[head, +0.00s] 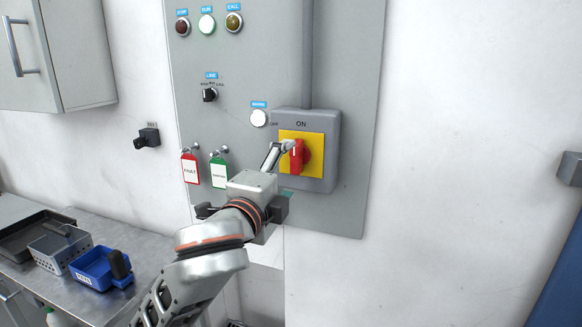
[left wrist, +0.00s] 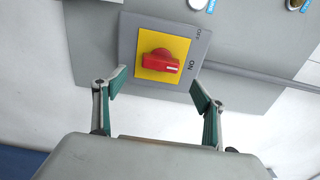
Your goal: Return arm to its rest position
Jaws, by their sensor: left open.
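My left gripper (head: 287,168) reaches toward the wall panel from the lower left in the head view. In the left wrist view this gripper (left wrist: 158,82) is open, with its two green-padded fingers wide apart and nothing between the pads. A red rotary knob (head: 304,157) sits on a yellow plate on a grey switch box (head: 332,130). In the left wrist view the knob (left wrist: 158,62) appears beyond the fingertips, roughly centred between them, with no visible contact. Its handle points toward the ON label. My right gripper is not in view.
The grey panel (head: 350,70) carries lamps, a small LINE selector (head: 210,95), and red (head: 190,170) and green (head: 219,173) tags close to my left gripper. A metal bench (head: 50,284) with a blue bin (head: 92,268) is lower left. The wall right of the panel is mostly bare.

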